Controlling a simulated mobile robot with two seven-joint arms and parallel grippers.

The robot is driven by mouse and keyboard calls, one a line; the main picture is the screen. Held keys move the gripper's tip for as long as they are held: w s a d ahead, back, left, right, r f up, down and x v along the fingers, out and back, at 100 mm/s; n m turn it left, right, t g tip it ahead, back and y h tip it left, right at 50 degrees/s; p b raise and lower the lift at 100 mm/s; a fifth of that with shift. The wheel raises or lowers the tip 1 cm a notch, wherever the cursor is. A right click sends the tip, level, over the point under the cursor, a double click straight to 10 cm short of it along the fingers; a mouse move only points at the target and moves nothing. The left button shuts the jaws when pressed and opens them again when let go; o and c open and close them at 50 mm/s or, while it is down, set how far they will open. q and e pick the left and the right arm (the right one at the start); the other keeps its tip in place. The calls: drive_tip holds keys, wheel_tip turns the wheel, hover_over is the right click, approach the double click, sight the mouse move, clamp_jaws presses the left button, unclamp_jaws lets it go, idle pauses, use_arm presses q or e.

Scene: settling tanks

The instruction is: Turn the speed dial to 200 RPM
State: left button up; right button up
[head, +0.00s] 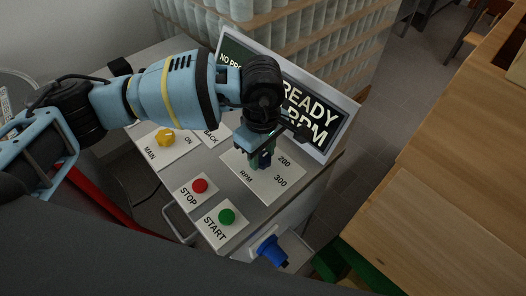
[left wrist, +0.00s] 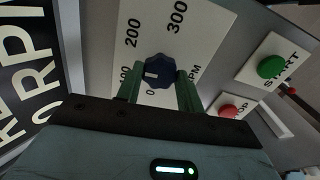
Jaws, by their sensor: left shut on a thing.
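The speed dial (left wrist: 158,72) is a dark blue faceted knob with a pale mark, on a white plate (left wrist: 200,30) labelled 0, 100, 200, 300 and RPM. My left gripper (left wrist: 158,88) has its green fingers on either side of the dial and is shut on it. The pale mark is on the side of the 0 and 100 labels; its exact reading I cannot tell. In the head view my left gripper (head: 262,157) reaches down over the plate (head: 262,188) and hides most of the dial. My right gripper is not in view.
A tilted display (head: 345,105) reading READY and RPM stands behind the dial, partly hidden by my arm. Nearby are a red STOP button (head: 200,186), a green START button (head: 227,216) and a yellow MAIN knob (head: 165,137). A wooden table (head: 440,190) is at right.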

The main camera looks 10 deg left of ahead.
sight(262, 157)
use_arm(q)
drive_tip(key=m+b, duration=0.2)
drive_tip(key=m, duration=0.3)
drive_tip(key=shift+m+b, duration=0.5)
drive_tip(key=shift+m, duration=0.3)
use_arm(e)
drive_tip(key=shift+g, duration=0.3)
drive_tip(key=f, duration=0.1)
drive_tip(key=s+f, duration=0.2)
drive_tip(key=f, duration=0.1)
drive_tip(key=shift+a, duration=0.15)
use_arm(q)
drive_tip(key=shift+r, duration=0.1)
drive_tip(key=o, duration=1)
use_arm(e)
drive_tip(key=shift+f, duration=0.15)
use_arm(q)
drive_tip(key=shift+r+b, duration=0.35)
drive_tip(key=shift+r, duration=3.55)
